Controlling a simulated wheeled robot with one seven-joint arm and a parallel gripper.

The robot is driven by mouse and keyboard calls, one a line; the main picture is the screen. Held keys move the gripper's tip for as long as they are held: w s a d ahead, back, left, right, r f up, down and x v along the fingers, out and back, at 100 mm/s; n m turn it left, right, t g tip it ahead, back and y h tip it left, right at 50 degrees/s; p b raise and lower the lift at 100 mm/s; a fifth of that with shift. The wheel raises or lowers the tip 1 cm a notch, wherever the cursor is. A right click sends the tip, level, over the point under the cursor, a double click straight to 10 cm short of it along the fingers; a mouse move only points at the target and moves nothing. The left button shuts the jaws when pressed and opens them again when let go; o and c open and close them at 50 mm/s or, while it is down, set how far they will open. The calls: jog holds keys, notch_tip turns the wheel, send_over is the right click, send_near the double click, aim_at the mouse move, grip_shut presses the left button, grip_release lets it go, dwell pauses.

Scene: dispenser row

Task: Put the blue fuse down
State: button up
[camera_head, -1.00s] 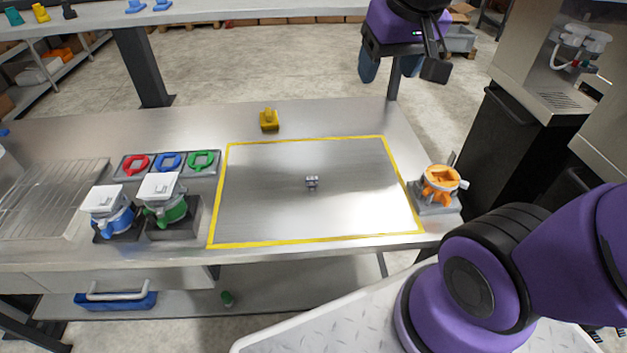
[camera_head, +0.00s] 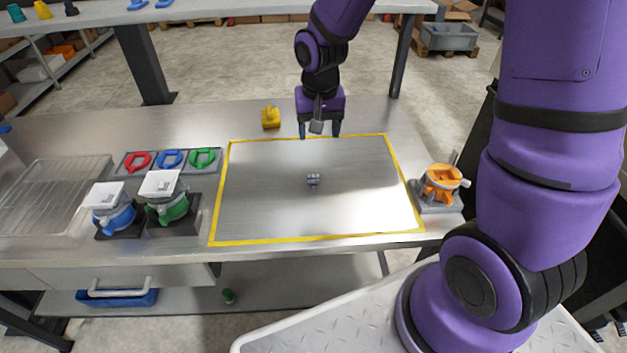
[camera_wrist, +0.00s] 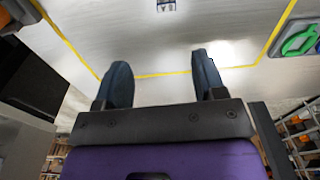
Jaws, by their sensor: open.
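My gripper (camera_head: 319,132) points down over the back edge of the yellow-outlined area on the metal table. In the wrist view its two dark blue fingers (camera_wrist: 160,66) are apart with nothing between them. No thing that I can surely call the blue fuse is in my gripper or loose below it. A small grey piece (camera_head: 313,180) lies near the middle of the outlined area, apart from my gripper; it also shows in the wrist view (camera_wrist: 166,5). Blue pieces (camera_head: 137,4) sit on the raised shelf at the back left, too small to identify.
Red (camera_head: 137,161), blue (camera_head: 171,159) and green (camera_head: 203,158) rings lie at the left. White-topped blue (camera_head: 113,212) and green (camera_head: 166,199) units stand before them. A yellow piece (camera_head: 270,118) is behind the outline (camera_head: 226,190), an orange unit (camera_head: 441,184) right. Most of the outlined area is clear.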

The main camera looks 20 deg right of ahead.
send_over(313, 176)
notch_tip(313, 176, down, 5)
jog(key=shift+g, duration=0.3)
notch_tip(313, 176, down, 5)
jog(key=shift+a+f, duration=0.1)
jog(key=shift+a, duration=0.05)
jog(key=shift+d+f, duration=0.2)
jog(key=shift+f, duration=2.4)
jog(key=c, duration=1)
jog(key=shift+c, duration=0.3)
jog(key=shift+r, duration=0.1)
